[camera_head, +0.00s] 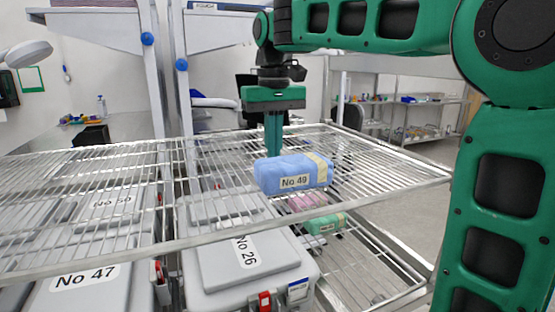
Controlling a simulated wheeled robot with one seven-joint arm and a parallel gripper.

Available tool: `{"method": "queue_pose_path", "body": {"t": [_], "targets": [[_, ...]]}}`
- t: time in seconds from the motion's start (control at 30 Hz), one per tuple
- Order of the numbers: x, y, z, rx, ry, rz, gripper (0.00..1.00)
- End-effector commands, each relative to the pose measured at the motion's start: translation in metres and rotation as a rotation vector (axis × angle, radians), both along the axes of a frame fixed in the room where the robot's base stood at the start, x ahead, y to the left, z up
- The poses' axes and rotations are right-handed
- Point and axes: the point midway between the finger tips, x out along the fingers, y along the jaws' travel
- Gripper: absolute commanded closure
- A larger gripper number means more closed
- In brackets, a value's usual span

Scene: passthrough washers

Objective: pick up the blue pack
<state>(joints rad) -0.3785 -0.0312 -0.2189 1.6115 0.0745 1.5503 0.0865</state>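The blue pack (281,172) is a soft, box-shaped bundle with a cream band and a "No 49" label. It appears to lie on the upper wire shelf (110,230), right of the middle of the view. My green gripper (274,150) points straight down at the pack's back upper edge, left of the pack's middle. The fingers show as one narrow green strip, and their tips end at or behind the top of the pack. I cannot tell whether they touch it or how far apart they are.
A pink pack (307,201) and a green pack (324,224) lie lower, below the wire shelf. Upright posts (186,90) stand behind. The upper shelf's right part is clear.

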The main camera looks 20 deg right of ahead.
Motion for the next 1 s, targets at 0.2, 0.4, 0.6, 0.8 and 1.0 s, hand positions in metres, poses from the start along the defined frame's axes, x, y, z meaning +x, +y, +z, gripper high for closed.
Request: {"method": "queue_pose_path", "body": {"t": [0.2,0.4,0.6,0.8,1.0], "targets": [[-0.018,0.001,0.000,-0.003,-0.003,0.001,1.00],[-0.036,0.001,0.001,-0.006,-0.004,-0.001,1.00],[-0.044,0.001,0.002,-0.006,-0.004,-0.001,1.00],[-0.044,0.001,0.002,-0.006,-0.004,-0.001,1.00],[-0.049,0.001,0.002,-0.006,-0.004,-0.001,1.00]]}}
